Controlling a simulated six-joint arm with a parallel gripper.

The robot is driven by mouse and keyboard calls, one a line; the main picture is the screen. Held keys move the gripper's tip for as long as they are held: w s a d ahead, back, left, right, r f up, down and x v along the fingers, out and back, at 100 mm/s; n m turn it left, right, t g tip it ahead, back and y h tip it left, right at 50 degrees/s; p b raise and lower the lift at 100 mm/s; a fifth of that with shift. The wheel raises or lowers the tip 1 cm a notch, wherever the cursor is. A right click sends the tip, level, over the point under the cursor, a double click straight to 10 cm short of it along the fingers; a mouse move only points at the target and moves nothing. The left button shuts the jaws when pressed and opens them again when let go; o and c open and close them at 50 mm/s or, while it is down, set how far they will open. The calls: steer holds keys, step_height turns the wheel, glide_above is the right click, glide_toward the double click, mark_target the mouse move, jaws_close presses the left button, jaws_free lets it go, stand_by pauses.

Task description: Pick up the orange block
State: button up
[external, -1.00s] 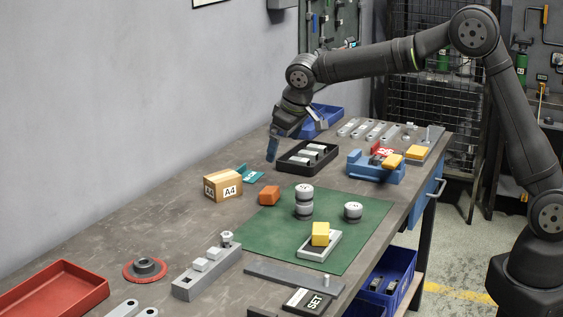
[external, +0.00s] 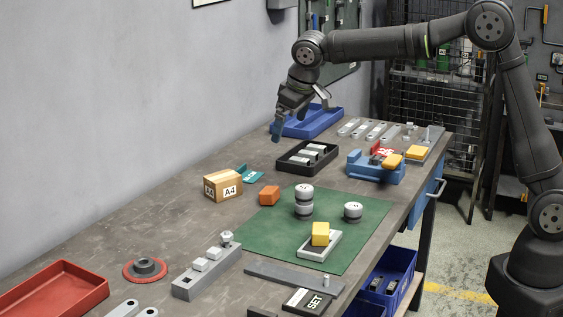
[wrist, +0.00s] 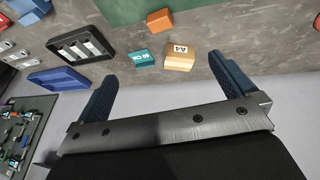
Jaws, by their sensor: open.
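The orange block (external: 269,195) sits on the bench at the left edge of the green mat (external: 340,258), just right of a cardboard box marked A4. The orange block also shows near the top of the wrist view (wrist: 159,21). My gripper (external: 277,130) is raised above the far part of the bench, well behind the block and apart from it. In the wrist view its two blue fingers (wrist: 165,92) are spread wide with nothing between them. No part of the block is hidden by my gripper.
The A4 box (external: 223,186) and a teal piece (external: 249,174) stand close to the block. A black tray (external: 290,168) and a blue bin (external: 325,131) lie farther back. Stacked white-topped cylinders (external: 304,200) stand right of the block. The bench in front of the box is clear.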

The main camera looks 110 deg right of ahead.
steer(key=c, duration=0.4)
steer(key=shift+c, duration=0.2)
steer(key=n+t+y, duration=0.2)
glide_above(271, 189)
steer(key=s+a, duration=0.1)
steer(key=s, duration=0.1)
steer(key=f, duration=1.7)
steer(key=shift+a, duration=0.2)
steer(key=shift+w+x, duration=0.15)
steer(key=shift+x, duration=1.35)
steer(key=shift+w+x, duration=0.15)
steer(key=shift+x, duration=1.35)
